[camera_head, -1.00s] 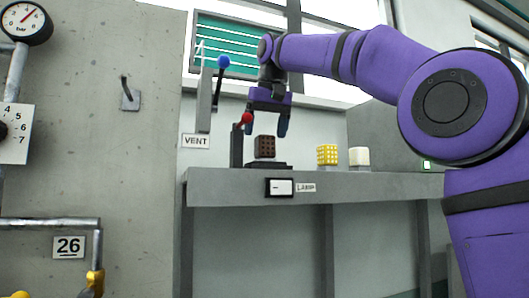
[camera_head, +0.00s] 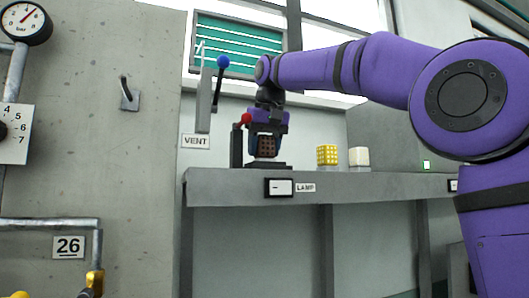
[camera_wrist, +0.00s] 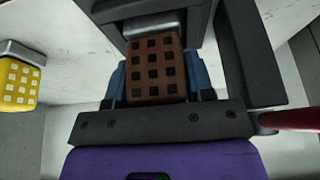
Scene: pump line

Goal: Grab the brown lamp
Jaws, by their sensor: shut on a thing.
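The brown lamp (camera_head: 266,146) is a small block with a grid of dark squares. It stands upright on a dark base (camera_head: 268,165) on the grey shelf, above the LAMP label. My gripper (camera_head: 266,150) has come down from above and is shut on the lamp, with a blue finger on each side. In the wrist view the brown lamp (camera_wrist: 155,70) sits between the blue fingers, its far end by a grey metal piece of the base.
A lever with a red knob (camera_head: 245,119) stands close left of my gripper. A blue-knobbed lever (camera_head: 223,62) is above left. A yellow lamp (camera_head: 327,155) and a white lamp (camera_head: 359,156) stand to the right on the grey shelf (camera_head: 380,185).

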